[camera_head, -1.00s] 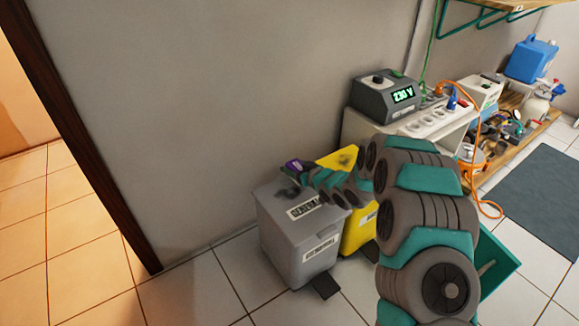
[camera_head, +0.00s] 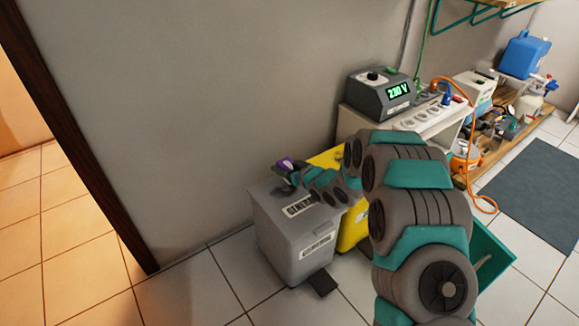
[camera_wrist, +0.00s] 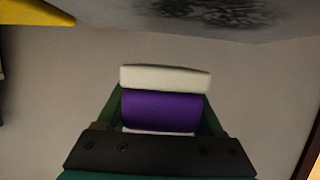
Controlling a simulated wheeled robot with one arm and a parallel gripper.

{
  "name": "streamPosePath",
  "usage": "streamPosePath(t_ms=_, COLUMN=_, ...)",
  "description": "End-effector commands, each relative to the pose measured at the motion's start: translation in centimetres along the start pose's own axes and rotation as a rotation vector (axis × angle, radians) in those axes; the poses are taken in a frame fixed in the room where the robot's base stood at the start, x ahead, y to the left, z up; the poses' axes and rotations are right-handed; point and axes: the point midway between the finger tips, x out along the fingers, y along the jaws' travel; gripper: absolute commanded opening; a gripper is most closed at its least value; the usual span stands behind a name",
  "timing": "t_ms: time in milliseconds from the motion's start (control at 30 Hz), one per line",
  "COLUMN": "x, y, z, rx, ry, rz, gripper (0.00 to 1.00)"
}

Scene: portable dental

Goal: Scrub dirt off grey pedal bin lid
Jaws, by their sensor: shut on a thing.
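The grey pedal bin (camera_head: 285,245) stands on the floor by the wall, its lid (camera_head: 263,196) closed and labelled. In the wrist view, a dark dirt patch (camera_wrist: 215,10) shows on a grey surface at the top edge, most likely the lid. My gripper (camera_head: 287,166) is over the back of the lid. It is shut on a purple and white scrubbing block (camera_wrist: 162,110), held between the two fingers in the wrist view. The block looks apart from the dirt patch, though contact with the lid is hard to tell.
A yellow bin (camera_head: 352,228) stands close on the right, partly hidden by my arm. A low white stand with sockets (camera_head: 425,118) and a grey 230 V unit (camera_head: 382,94) is behind it. A green bin (camera_head: 492,252) is at right. Floor tiles in front are clear.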

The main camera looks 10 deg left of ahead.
Motion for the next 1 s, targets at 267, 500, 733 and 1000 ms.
streamPosePath(t_ms=267, x=0.0, y=-1.2, z=0.0, rx=-0.001, ry=0.0, rz=-0.001, gripper=0.1)
streamPosePath(t_ms=500, x=0.0, y=-3.1, z=-0.2, rx=-0.001, ry=0.003, rz=0.0, gripper=0.1)
streamPosePath(t_ms=733, x=-0.1, y=-4.1, z=-0.2, rx=0.0, ry=0.001, rz=0.001, gripper=0.1)
streamPosePath(t_ms=1000, x=-0.1, y=-5.7, z=-0.1, rx=-0.001, ry=0.0, rz=-0.001, gripper=0.1)
